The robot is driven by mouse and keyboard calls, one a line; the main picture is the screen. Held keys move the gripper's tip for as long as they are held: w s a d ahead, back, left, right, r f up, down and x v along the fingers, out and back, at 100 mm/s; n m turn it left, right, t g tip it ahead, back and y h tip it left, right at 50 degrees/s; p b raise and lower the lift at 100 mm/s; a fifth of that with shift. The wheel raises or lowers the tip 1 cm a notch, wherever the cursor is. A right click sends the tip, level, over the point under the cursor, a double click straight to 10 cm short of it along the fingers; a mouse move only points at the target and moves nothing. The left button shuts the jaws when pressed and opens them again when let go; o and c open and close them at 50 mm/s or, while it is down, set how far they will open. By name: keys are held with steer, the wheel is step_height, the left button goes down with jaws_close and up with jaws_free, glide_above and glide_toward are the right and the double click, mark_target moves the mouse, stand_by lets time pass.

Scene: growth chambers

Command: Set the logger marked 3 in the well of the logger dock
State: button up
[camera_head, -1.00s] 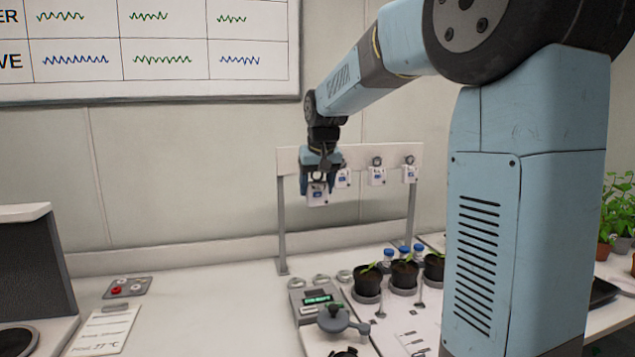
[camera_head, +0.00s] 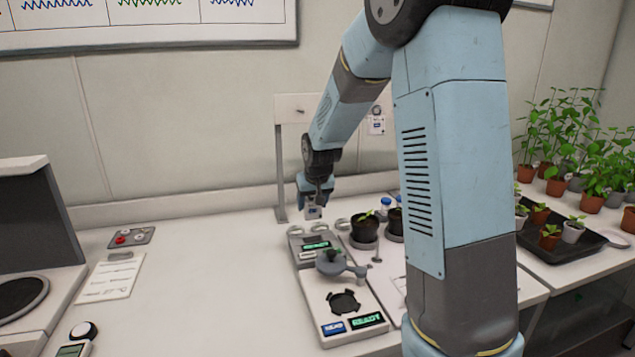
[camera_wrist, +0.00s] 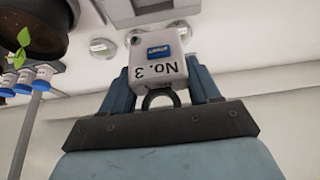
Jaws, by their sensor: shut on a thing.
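The logger marked 3 (camera_wrist: 158,58) is a white block with a blue label, a "No. 3" mark and a dark ring at one end. My gripper (camera_wrist: 160,82) is shut on it at the ring end. In the head view my gripper (camera_head: 314,202) points down, with the logger (camera_head: 313,212) beneath it, low behind a grey unit (camera_head: 297,246) with a lit green display. This unit looks like the logger dock, but I cannot clearly see its well. Whether the logger touches anything is unclear.
A rail (camera_head: 292,104) stands behind, with another logger (camera_head: 376,125) hanging on it. Potted seedlings (camera_head: 364,232) stand to the right. In front is a white station (camera_head: 318,300) with a dark round recess and a grey swing piece (camera_head: 334,262).

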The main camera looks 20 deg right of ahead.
mark_target(312, 220)
steer(key=shift+f, duration=3.2)
steer(key=shift+f, duration=1.5)
steer(key=o, duration=1.2)
steer(key=shift+c, duration=0.2)
